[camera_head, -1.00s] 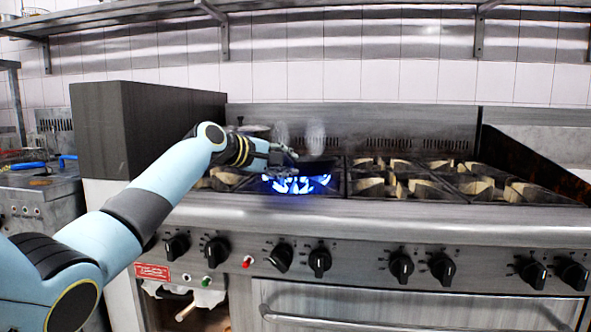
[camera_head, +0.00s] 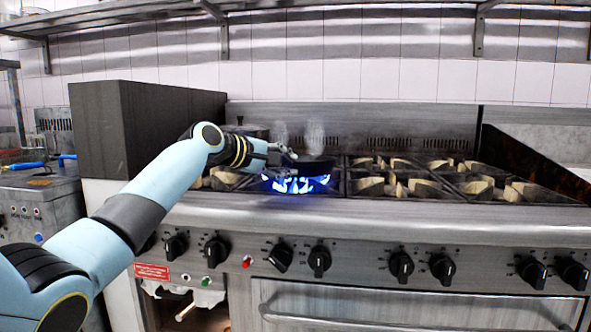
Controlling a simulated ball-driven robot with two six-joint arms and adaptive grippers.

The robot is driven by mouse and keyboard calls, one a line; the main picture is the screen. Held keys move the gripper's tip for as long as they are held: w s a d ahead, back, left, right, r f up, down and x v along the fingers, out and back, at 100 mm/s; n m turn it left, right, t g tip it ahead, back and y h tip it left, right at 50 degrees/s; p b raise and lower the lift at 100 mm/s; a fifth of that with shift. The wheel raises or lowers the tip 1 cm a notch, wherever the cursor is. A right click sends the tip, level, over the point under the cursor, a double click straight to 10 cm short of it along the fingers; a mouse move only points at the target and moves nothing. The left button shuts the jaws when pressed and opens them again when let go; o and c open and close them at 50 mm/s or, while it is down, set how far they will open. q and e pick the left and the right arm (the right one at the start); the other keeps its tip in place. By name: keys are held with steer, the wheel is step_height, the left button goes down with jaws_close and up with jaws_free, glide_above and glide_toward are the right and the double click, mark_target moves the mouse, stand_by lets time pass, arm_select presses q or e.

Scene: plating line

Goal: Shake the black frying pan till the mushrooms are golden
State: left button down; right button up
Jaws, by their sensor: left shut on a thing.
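The black frying pan (camera_head: 316,165) is over the lit front-left burner (camera_head: 296,184), whose blue flames show below it. Its inside is too small and too edge-on to see, and I cannot make out any mushrooms or their colour. Pale steam (camera_head: 314,136) rises above the pan. My left gripper (camera_head: 286,160) is at the pan's left side, shut on the pan, probably by its handle, which the fingers hide. I cannot tell whether the pan rests on the grate or hangs just above it. My right gripper is not in view.
A lidded pot (camera_head: 250,130) stands behind my left wrist. The burners to the right (camera_head: 400,180) are unlit and empty. A dark block (camera_head: 140,125) stands left of the stove. Knobs (camera_head: 319,261) line the stove front. A steel shelf (camera_head: 340,10) runs above.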

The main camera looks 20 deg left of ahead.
arm_select(q)
steer(key=s, duration=0.2)
steer(key=shift+s+d, duration=0.35)
steer(key=shift+w+a+r, duration=0.1)
steer(key=shift+w+a, duration=0.15)
steer(key=shift+w, duration=0.8)
steer(key=shift+w+a+r, duration=0.1)
steer(key=shift+w+a, duration=0.15)
steer(key=shift+w, duration=0.75)
steer(key=shift+w+f, duration=0.1)
steer(key=shift+f, duration=0.1)
steer(key=shift+s+r, duration=0.25)
steer(key=shift+s, duration=0.05)
steer(key=shift+w, duration=0.1)
stand_by(2.8)
